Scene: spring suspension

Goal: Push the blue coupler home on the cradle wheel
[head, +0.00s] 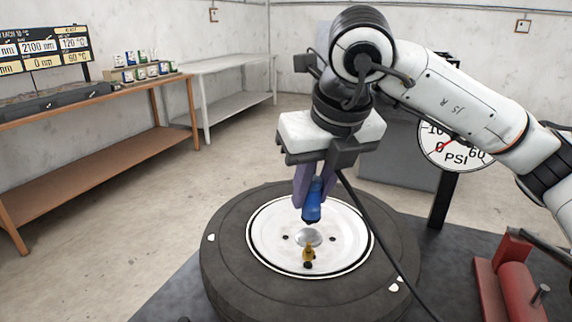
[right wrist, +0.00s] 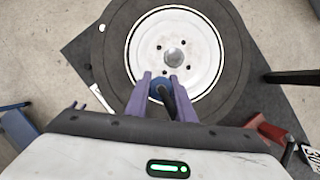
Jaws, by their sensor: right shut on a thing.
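The wheel lies flat, with a black tyre (head: 225,255) and a white rim (head: 275,255); the tyre (right wrist: 235,85) and rim (right wrist: 150,40) also show in the right wrist view. A small brass-coloured valve (head: 309,255) stands up on the near part of the rim. My right gripper (head: 312,198) is shut on the blue coupler (head: 312,207), which points down above the rim, apart from the valve in the head view. The coupler (right wrist: 160,90) sits between the purple fingers in the right wrist view, where the valve is hidden. My left gripper is not in view.
A black hose (head: 385,240) hangs from the coupler side across the tyre. A PSI gauge (head: 455,140) stands behind at right. A red device (head: 508,285) lies at the right on the dark mat. A wooden bench (head: 100,100) stands at left.

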